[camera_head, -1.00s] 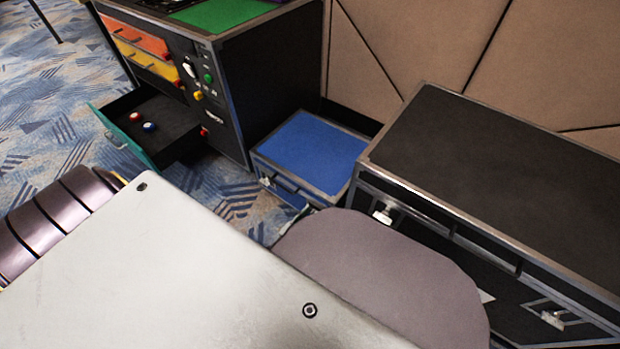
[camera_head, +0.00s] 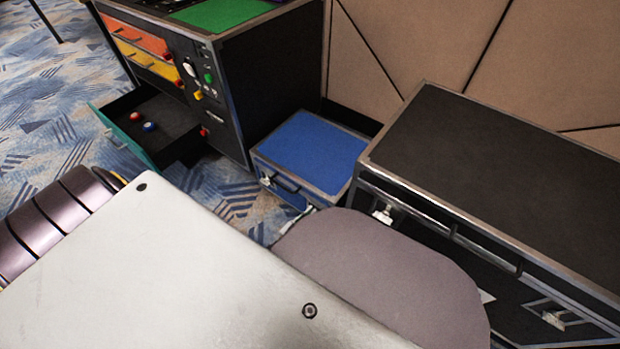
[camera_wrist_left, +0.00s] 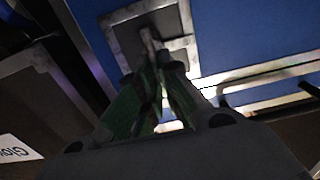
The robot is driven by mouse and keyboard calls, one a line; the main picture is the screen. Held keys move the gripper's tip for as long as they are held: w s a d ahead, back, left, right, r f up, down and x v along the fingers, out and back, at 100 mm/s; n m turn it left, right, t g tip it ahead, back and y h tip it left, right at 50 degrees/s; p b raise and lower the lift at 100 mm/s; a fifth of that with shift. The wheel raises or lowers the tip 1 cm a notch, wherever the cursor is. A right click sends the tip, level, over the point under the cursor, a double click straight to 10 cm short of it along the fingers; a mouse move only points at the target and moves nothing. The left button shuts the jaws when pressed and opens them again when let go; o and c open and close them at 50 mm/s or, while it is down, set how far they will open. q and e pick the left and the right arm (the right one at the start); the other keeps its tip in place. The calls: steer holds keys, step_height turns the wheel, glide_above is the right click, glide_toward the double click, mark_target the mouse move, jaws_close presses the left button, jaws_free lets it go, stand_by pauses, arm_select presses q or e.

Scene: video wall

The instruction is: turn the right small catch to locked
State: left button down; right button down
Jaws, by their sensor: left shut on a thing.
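The blue case (camera_head: 312,150) stands on the floor between the black cabinet and the long black case. Its left small catch (camera_head: 267,181) shows on the front. The right small catch is mostly hidden behind my arm in the head view. In the left wrist view a small metal catch (camera_wrist_left: 149,40) sits in a grey square frame on the blue face. My left gripper (camera_wrist_left: 152,75) has its green fingers closed on this catch's lever. How far the catch is turned is too dark to tell. My right gripper is not in view.
A black cabinet (camera_head: 272,85) stands at the back left, its teal-fronted lower drawer (camera_head: 120,138) open with red and blue buttons inside. A long black case (camera_head: 490,150) is close on the right. Patterned carpet is free at the left.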

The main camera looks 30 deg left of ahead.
mark_target(321, 214)
arm_select(q)
steer(key=shift+w+r+m, duration=0.2)
steer(key=shift+w+m, duration=0.1)
steer(key=m, duration=0.2)
steer(key=d+m, duration=0.1)
steer(key=m, duration=0.5)
steer(key=d+m, duration=0.1)
steer(key=m, duration=0.1)
steer(key=shift+f, duration=0.4)
steer(key=m, duration=0.4)
steer(key=shift+d+f, duration=0.3)
steer(key=shift+f, duration=0.1)
steer(key=shift+d+f+m, duration=0.1)
steer(key=shift+f+m, duration=0.1)
steer(key=shift+m, duration=0.65)
steer(key=shift+f+m, duration=0.2)
steer(key=shift+m, duration=0.65)
steer(key=c, duration=1.6)
jaws_free()
steer(key=shift+d, duration=0.15)
steer(key=shift+s+f, duration=0.1)
